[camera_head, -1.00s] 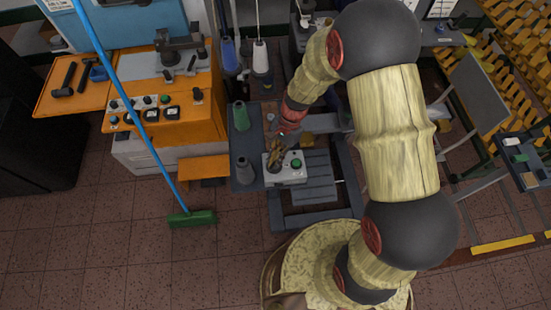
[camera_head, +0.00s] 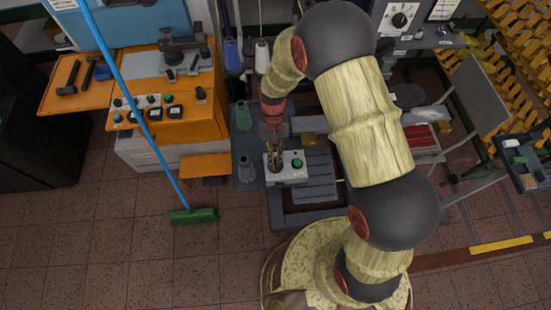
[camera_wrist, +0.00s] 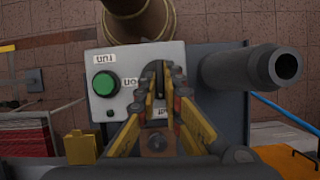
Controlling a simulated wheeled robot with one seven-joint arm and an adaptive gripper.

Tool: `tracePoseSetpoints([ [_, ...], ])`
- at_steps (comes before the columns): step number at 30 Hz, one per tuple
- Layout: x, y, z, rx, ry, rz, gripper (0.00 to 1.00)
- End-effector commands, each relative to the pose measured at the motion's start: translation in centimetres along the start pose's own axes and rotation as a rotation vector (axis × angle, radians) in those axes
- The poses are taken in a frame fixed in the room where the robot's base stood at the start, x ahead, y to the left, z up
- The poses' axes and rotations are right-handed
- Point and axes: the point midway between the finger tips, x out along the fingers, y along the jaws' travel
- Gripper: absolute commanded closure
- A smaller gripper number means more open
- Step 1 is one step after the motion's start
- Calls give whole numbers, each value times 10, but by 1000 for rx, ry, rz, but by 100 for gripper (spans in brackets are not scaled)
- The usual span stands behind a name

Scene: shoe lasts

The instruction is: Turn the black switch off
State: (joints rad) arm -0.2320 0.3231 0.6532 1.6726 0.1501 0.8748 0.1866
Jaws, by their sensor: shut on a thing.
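A light grey control box (camera_head: 290,175) stands on a dark grey table. It has a green round button (camera_head: 297,163) on its right in the head view; in the wrist view the button (camera_wrist: 105,83) is at the left of the box (camera_wrist: 117,110). My gripper (camera_head: 275,168) is over the left part of the box. In the wrist view my gripper (camera_wrist: 163,75) reaches onto the box face beside the green button, its yellow fingers close together at the tips.
A green cone (camera_head: 243,116) and a grey cone (camera_head: 246,169) stand left of the box; the grey cone shows close beside it in the wrist view (camera_wrist: 250,70). An orange machine (camera_head: 170,105) and a blue-handled broom (camera_head: 192,215) are further left.

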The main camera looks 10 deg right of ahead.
Motion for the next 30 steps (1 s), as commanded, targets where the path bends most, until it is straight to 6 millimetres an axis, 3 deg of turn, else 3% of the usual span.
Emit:
tracePoseSetpoints([
  [20,0,0,0,-52,1,21,100],
  [21,0,0,0,-52,1,21,90],
  [30,0,0,0,-50,1,20,74],
])
